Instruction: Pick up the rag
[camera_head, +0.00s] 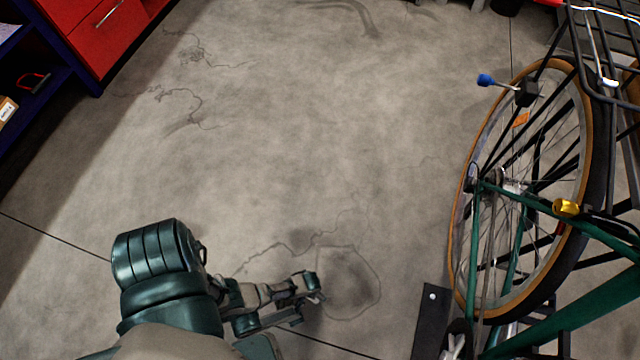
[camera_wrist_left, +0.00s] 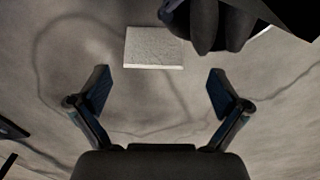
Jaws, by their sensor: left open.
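In the left wrist view a pale, flat, rectangular piece (camera_wrist_left: 153,48) lies on the floor ahead of my fingers. It may be the rag, but I cannot tell for sure. I see no rag in the head view, where my arm may hide it. My left gripper (camera_head: 307,298) is low over the concrete floor at the bottom middle of the head view. In the left wrist view my left gripper (camera_wrist_left: 159,86) is open, with nothing between its fingers. The pale piece is beyond the fingertips, apart from them. My right gripper is not in view.
A green bicycle (camera_head: 555,208) with a tan-rimmed wheel stands at the right. A red drawer cabinet (camera_head: 108,35) and dark blue shelving (camera_head: 45,95) are at the upper left. The middle floor is clear, with cracks and stains. Dark rounded shapes (camera_wrist_left: 212,25) fill the wrist view's upper right.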

